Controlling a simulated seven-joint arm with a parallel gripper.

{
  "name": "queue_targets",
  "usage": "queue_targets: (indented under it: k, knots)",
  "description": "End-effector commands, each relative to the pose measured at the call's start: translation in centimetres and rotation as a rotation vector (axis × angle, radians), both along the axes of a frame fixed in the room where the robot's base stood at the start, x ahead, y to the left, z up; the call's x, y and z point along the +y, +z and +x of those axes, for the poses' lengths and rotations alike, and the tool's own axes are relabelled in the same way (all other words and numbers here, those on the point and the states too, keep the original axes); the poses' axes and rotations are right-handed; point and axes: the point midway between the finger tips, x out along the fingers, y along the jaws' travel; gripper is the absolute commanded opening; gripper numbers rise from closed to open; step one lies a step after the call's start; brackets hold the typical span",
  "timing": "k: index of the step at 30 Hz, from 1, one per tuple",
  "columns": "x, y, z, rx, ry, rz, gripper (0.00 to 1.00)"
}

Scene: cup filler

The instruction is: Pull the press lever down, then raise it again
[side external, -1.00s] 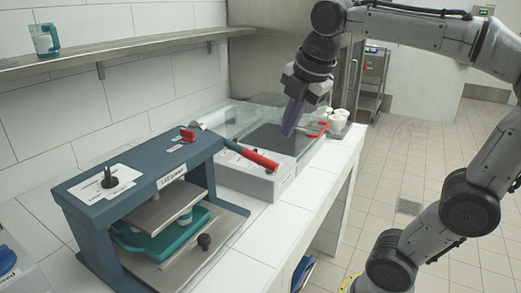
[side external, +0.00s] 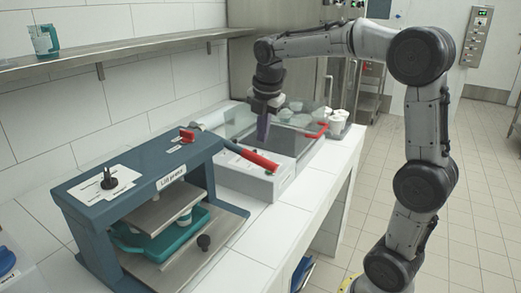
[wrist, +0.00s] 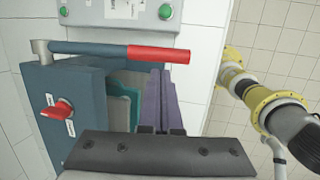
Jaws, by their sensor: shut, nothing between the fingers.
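The lid press (side external: 150,182) is a blue-grey frame on the white counter. Its lever (side external: 230,147) sticks out from the top, slanting slightly down to a red grip (side external: 259,160). In the wrist view the lever (wrist: 90,49) and its red grip (wrist: 159,54) lie across the upper part of the picture. My gripper (side external: 262,140) has purple fingers, pointing down just above and behind the red grip in the side view. In the wrist view the closed fingers (wrist: 160,78) point at the grip's underside. I cannot tell if they touch it. The gripper is shut and empty.
A red knob (side external: 187,135) and a black knob (side external: 109,179) stand on the press top. A teal tray (side external: 165,238) sits under the press plate. A pale control box (side external: 255,181) stands behind, beside a clear-sided basin with a red handle (side external: 314,132). White cups (side external: 336,121) stand further back.

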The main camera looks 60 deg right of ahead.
Motion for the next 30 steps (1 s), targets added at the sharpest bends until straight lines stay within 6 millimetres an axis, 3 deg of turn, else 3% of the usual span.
queue_targets:
  k: [3, 9, 25, 30]
  knots:
    - [-0.4, -2.3, 0.4, 0.003, 0.0, 0.001, 0.0]
    - [-1.0, -4.8, 1.0, 0.002, 0.0, 0.0, 0.0]
    - [-1.2, -5.9, 1.3, -0.001, 0.0, 0.0, 0.0]
    - [-1.3, -7.3, 1.4, 0.002, 0.0, 0.0, 0.0]
